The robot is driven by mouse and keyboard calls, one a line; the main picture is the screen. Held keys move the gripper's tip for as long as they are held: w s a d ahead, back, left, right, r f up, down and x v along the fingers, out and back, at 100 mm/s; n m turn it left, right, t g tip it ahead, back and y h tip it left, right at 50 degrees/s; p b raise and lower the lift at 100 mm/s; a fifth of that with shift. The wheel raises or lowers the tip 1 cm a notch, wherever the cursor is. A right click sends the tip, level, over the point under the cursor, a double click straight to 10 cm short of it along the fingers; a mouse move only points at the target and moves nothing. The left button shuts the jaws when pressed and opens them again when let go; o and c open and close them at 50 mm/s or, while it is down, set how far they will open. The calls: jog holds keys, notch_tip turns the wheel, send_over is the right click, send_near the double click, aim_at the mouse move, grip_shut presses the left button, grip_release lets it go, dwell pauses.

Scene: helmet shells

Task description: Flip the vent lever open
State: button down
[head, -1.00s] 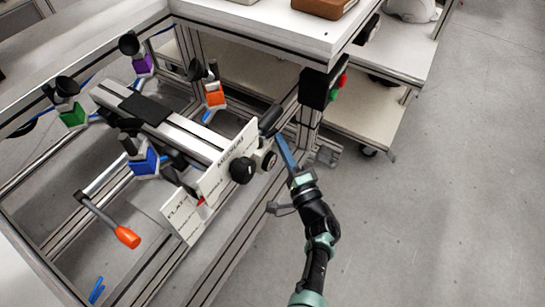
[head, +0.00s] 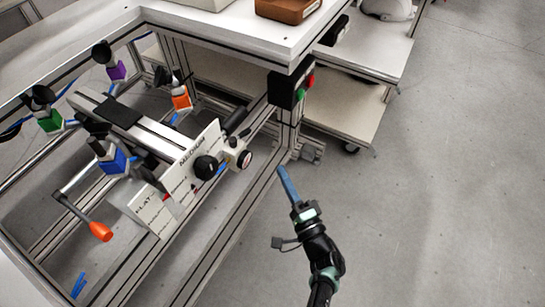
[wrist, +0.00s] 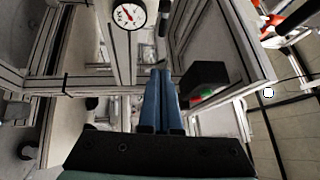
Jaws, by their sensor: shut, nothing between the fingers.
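My gripper (head: 281,170) is shut and empty, its blue fingers together in the wrist view (wrist: 161,72). In the head view it hangs to the right of the fixture's front end, apart from it. No part is clearly marked as the vent lever. A small blue piece (head: 222,168) sits between the black knob (head: 205,169) and the round gauge (head: 245,159); it may be the lever, but it is too small to tell its position. The gauge also shows in the wrist view (wrist: 129,15). An orange-handled lever (head: 101,231) sticks out at the fixture's left.
A black box with green and red buttons (head: 288,90) hangs on the frame post above my gripper. White labelled plates (head: 180,180) face the front. Clamps with purple, green, orange and blue blocks surround the rail. Open floor (head: 430,200) lies to the right.

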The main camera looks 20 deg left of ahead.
jog(key=shift+s+d+f, duration=0.15)
jog(key=shift+s+d, duration=0.1)
jog(key=shift+d, duration=0.3)
jog(key=shift+s+d+f, duration=0.1)
jog(key=shift+s+d, duration=0.15)
jog(key=shift+d, duration=0.3)
